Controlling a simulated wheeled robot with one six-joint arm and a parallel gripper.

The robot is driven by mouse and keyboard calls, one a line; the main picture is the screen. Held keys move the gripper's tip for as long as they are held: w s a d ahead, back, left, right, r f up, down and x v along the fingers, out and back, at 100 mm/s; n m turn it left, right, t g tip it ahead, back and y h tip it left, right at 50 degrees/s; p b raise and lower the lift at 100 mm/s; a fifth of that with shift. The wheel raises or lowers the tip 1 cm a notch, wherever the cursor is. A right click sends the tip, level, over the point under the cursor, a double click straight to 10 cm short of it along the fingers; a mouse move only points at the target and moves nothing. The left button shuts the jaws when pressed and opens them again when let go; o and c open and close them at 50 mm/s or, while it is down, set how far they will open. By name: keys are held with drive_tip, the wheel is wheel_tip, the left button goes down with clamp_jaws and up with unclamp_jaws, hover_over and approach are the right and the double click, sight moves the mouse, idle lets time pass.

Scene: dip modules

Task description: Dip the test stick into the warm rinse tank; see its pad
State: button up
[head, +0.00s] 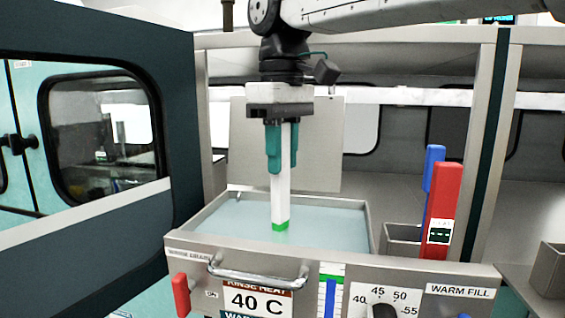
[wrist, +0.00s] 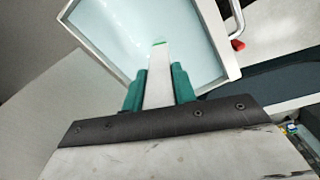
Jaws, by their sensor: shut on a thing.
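My gripper (head: 281,160) points straight down with its green fingers shut on the white test stick (head: 281,200). The stick is upright, and its lower end carries a green pad (head: 280,226). The pad shows in front of the pale blue water of the rinse tank (head: 368,232); I cannot tell whether it touches the surface. In the wrist view the stick (wrist: 158,75) reaches out from between the fingers (wrist: 158,88) over the tank (wrist: 228,50), its green tip over the water. The tank's lid (head: 330,150) stands open behind.
The tank's front has a metal handle (head: 258,275), a "40 C" sign (head: 257,300) and a dial (head: 384,311). A red post (head: 440,205) and a blue one (head: 432,160) stand at the right beside a small grey bin (head: 402,240). A dark window panel (head: 100,135) borders the left.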

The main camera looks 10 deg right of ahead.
drive_tip(key=shift+r, duration=6.35)
